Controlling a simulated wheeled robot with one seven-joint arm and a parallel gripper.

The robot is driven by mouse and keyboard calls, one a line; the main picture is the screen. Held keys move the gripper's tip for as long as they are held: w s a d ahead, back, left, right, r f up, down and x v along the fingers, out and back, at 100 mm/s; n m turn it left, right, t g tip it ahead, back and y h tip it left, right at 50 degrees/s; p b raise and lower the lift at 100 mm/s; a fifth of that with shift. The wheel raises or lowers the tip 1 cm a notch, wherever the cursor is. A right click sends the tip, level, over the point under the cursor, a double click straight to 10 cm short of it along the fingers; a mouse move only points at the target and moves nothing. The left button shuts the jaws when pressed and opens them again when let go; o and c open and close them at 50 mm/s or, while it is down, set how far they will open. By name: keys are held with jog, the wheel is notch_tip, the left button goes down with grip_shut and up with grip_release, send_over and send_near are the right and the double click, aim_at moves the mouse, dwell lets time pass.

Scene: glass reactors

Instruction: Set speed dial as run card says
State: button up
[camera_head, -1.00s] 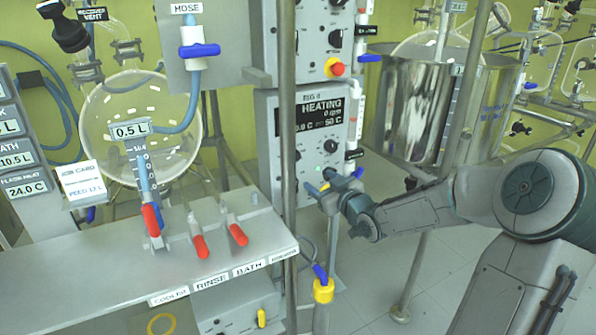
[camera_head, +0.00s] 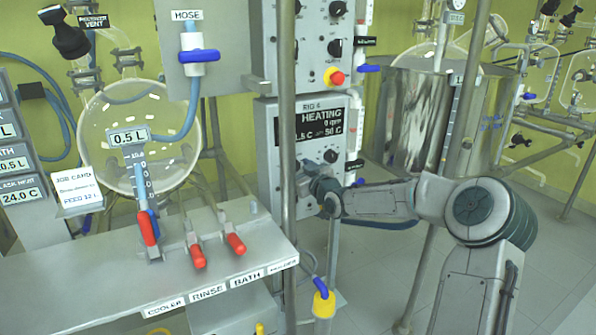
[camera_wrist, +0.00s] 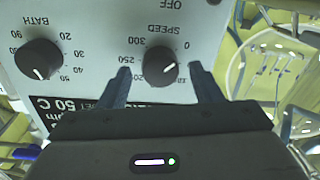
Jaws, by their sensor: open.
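The speed dial (camera_wrist: 155,60) is a black round knob with a white pointer line, on a pale panel that appears upside down in the wrist view. Numbers such as 0, 250 and 300 surround it; some are partly hidden. My gripper (camera_wrist: 158,69) is open, with one fingertip on each side of the dial and a visible gap at each side. In the head view my gripper (camera_head: 311,178) is at the front of the heating unit (camera_head: 268,150) and hides the dial.
A bath dial (camera_wrist: 38,59) sits beside the speed dial. A metal post (camera_head: 288,110) stands in front of the heating unit. A bench with red-handled valves (camera_head: 197,257) lies at left. A steel vessel (camera_head: 405,120) stands behind my arm.

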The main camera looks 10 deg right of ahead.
jog(key=shift+w+a, duration=0.1)
jog(key=shift+w, duration=0.2)
jog(key=c, duration=1)
